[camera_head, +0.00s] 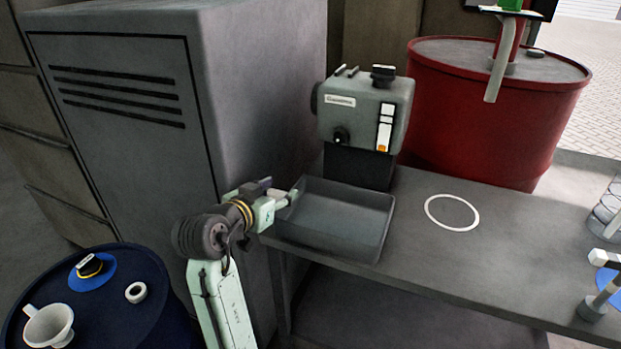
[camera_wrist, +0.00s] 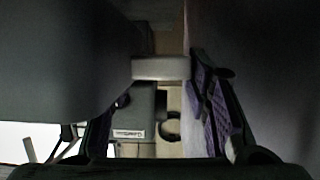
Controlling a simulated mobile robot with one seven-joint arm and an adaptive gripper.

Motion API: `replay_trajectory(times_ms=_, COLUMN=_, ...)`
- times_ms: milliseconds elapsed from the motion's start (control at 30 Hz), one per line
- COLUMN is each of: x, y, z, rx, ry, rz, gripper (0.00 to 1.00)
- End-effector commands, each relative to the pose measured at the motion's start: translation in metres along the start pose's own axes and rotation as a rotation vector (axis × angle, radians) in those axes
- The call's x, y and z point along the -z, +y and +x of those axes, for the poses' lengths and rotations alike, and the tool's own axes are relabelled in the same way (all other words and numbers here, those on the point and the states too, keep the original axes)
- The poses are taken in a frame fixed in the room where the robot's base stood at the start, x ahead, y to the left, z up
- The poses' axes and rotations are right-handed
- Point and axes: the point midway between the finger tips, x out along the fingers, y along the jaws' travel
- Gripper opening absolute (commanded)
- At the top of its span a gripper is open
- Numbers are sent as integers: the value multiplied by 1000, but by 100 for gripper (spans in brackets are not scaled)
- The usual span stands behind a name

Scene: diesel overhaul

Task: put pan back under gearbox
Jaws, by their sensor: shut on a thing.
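The pan (camera_head: 330,222) is a dark grey rectangular tray, open at the top and roughly level. It is at the left end of the bench, in front of the gearbox; I cannot tell whether it touches the bench top. The gearbox (camera_head: 364,112) is a grey-green housing on a dark stand. My gripper (camera_head: 287,197) is shut on the pan at its left side. In the wrist view a pale bar-like part (camera_wrist: 160,68) lies between the fingers, and the gearbox (camera_wrist: 130,122) shows beyond. The pan's inside looks empty.
A grey cabinet (camera_head: 120,130) stands close to the left of my gripper. A red drum (camera_head: 490,115) stands behind the bench (camera_head: 430,265). A white ring (camera_head: 452,212) marks the clear bench top right of the pan. A blue drum (camera_head: 140,315) with a funnel is at lower left.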

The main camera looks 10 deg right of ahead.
Motion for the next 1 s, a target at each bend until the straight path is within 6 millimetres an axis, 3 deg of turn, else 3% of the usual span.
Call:
replay_trajectory(times_ms=200, x=25, y=1, z=56, rx=-3, ry=1, rz=1, gripper=0)
replay_trajectory(times_ms=400, x=37, y=0, z=95, rx=-1, ry=2, rz=1, gripper=0)
replay_trajectory(times_ms=600, x=39, y=0, z=109, rx=1, ry=2, rz=0, gripper=0)
replay_trajectory(times_ms=867, x=9, y=0, z=119, rx=-1, ry=0, rz=-3, gripper=0)
replay_trajectory(times_ms=1000, x=7, y=0, z=120, rx=1, ry=4, rz=1, gripper=0)
